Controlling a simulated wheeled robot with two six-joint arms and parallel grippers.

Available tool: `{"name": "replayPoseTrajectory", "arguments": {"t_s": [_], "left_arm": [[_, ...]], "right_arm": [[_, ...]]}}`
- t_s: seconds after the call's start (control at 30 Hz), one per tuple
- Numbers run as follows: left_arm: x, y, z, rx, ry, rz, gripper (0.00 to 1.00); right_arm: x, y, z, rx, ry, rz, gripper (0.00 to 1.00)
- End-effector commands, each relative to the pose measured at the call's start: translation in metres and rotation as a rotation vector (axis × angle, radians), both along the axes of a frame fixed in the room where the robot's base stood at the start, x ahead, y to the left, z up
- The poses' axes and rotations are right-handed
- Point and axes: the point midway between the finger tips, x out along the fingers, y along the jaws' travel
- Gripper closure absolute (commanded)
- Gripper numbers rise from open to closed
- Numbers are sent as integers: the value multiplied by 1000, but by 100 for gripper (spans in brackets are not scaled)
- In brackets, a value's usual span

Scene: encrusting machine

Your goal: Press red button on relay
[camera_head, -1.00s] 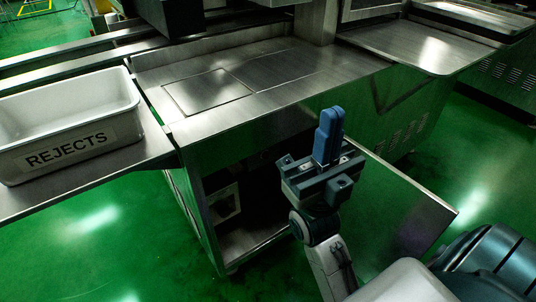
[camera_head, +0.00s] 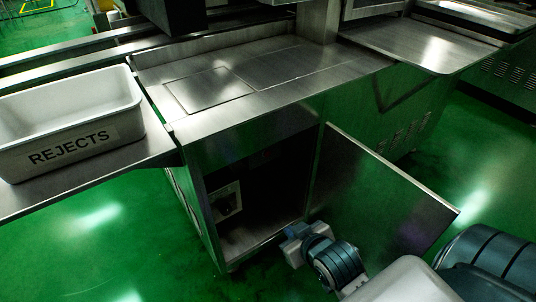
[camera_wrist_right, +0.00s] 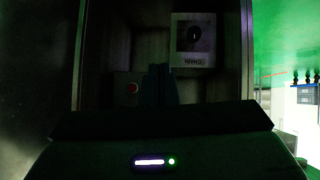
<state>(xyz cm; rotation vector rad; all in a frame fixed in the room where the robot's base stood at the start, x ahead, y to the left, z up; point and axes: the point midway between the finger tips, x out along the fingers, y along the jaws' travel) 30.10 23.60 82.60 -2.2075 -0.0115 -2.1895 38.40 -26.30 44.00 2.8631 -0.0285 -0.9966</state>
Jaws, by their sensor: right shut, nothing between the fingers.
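The relay's red button (camera_wrist_right: 132,87) shows in the right wrist view as a small red dot on a dark box (camera_wrist_right: 121,95) inside the open cabinet. My right gripper (camera_wrist_right: 160,72) is shut and empty, with its blue fingers just right of the red button in that picture. I cannot tell how far the fingertips are from the box. In the head view my right gripper (camera_head: 298,231) is low at the cabinet opening, and its fingertips are hard to make out. The red button does not show in the head view. My left gripper is out of view.
A REJECTS bin (camera_head: 70,120) sits on the left shelf.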

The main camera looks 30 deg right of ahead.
Motion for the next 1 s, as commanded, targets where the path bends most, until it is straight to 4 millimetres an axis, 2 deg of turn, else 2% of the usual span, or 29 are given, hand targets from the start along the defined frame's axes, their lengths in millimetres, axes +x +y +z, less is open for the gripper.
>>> {"name": "replayPoseTrajectory", "arguments": {"t_s": [0.03,0.17,0.27,0.37,0.47,0.63,0.8,0.9,1.0], "left_arm": [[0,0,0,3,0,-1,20],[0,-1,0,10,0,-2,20],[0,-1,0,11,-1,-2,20],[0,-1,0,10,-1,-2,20],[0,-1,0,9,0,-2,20],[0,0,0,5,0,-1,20],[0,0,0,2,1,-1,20],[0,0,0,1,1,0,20],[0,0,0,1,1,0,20]], "right_arm": [[-13,-6,-18,-17,89,-21,100],[-37,-31,-57,-93,276,-131,100],[-35,-56,-72,-178,302,-245,100],[-21,-78,-75,-264,260,-342,100],[1,-98,-71,-363,178,-424,100],[54,-119,-49,-573,-41,-503,100],[107,-112,-23,-771,-248,-471,100],[128,-103,-13,-848,-323,-432,100],[141,-96,-8,-896,-366,-400,100]]}}
